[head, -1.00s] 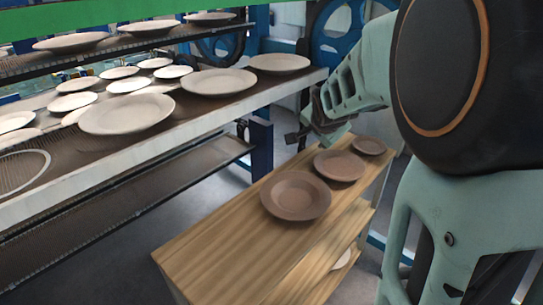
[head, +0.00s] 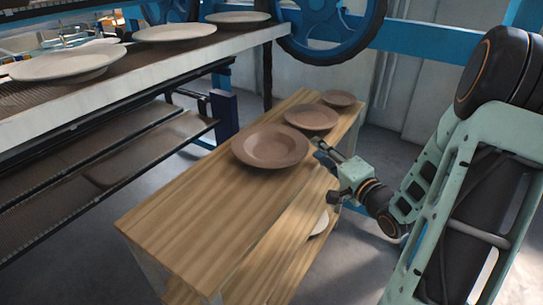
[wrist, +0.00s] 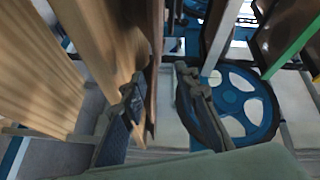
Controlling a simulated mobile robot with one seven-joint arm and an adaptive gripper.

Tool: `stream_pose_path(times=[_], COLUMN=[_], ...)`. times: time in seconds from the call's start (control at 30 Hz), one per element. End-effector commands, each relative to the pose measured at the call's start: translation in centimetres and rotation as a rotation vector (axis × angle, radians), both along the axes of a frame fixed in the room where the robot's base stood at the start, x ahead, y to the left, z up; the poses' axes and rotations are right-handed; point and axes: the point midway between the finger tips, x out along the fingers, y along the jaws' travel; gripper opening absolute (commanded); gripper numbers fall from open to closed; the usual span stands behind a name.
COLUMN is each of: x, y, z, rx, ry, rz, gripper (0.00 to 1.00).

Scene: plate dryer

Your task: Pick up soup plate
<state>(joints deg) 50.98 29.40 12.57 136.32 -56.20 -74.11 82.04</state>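Three brown plates lie in a row on the wooden table (head: 190,215). The nearest and largest is a soup plate (head: 270,147) with a wide rim and sunken well. A medium plate (head: 311,117) and a small plate (head: 338,98) lie behind it. My gripper (head: 322,152) is at the table's right edge, beside the soup plate's right rim. In the wrist view my gripper (wrist: 160,95) has its two fingers apart. A brown plate edge (wrist: 151,100) shows upright between them, close to the left finger; I cannot tell whether they touch.
A dryer rack at the left holds several white plates (head: 175,32). A blue wheel (head: 325,25) stands behind the table; it also shows in the wrist view (wrist: 240,105). A pale plate (head: 320,222) lies on the table's lower shelf. The table's front part is bare.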

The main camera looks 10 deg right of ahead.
Motion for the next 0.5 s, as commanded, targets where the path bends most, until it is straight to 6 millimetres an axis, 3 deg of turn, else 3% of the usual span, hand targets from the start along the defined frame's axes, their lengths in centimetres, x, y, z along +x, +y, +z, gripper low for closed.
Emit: stream_pose_path(times=[0.17, 0.5], x=[-1.5, 2.9], y=[0.5, 1.9], z=[-0.2, -0.2], rx=[0.089, 0.096], ry=[-0.029, -0.034], rz=[0.026, 0.032], gripper=[0.29, 0.29])
